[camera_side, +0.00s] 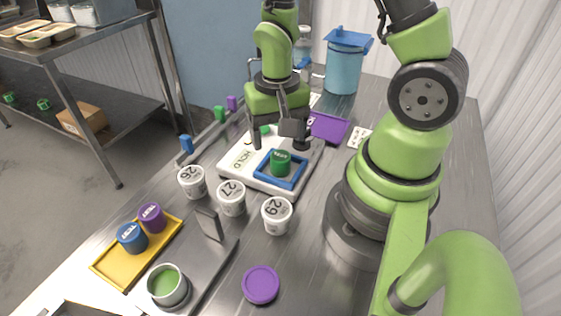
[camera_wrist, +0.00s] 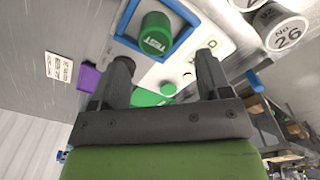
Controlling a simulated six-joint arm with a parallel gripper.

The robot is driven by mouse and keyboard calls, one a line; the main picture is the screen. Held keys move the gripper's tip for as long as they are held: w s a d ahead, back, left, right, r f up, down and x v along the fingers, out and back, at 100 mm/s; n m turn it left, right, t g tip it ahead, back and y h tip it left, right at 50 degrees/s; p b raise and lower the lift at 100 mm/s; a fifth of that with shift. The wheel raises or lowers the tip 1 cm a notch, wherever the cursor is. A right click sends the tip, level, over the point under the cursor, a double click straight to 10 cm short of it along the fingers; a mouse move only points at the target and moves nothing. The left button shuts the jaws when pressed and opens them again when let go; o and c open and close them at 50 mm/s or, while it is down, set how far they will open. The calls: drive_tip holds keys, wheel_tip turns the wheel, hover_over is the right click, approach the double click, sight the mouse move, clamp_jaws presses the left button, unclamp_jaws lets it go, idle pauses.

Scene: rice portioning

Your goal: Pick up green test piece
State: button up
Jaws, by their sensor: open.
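The green test piece (camera_side: 281,160) stands upright inside a blue square frame (camera_side: 262,172) on a white board marked HOLD (camera_side: 238,166). In the wrist view the green piece (camera_wrist: 155,34) shows its TEST label, inside the blue frame (camera_wrist: 178,50), beyond my fingertips. My gripper (camera_side: 279,143) is open and empty, above the board and just behind the piece. In the wrist view my gripper (camera_wrist: 163,60) has its dark fingers wide apart, with nothing between their tips. Another green object (camera_wrist: 150,97) lies lower, partly hidden behind my gripper.
White numbered cups (camera_side: 231,198) stand in front of the board. A yellow tray (camera_side: 105,268) holds blue and purple TEST pieces. A purple tray (camera_side: 328,127) and a blue-lidded container (camera_side: 344,68) stand behind. A purple disc (camera_side: 261,285) lies at the front.

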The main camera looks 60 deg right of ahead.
sight(281, 155)
drive_tip(key=shift+s+d+f, duration=0.1)
drive_tip(key=shift+s+f, duration=0.05)
drive_tip(key=shift+f, duration=1.15)
drive_tip(key=shift+s+f, duration=0.1)
drive_tip(key=shift+f, duration=1.15)
drive_tip(key=shift+c, duration=0.5)
drive_tip(key=c, duration=1)
drive_tip(key=shift+r, duration=0.15)
wheel_tip(281, 155, up, 10)
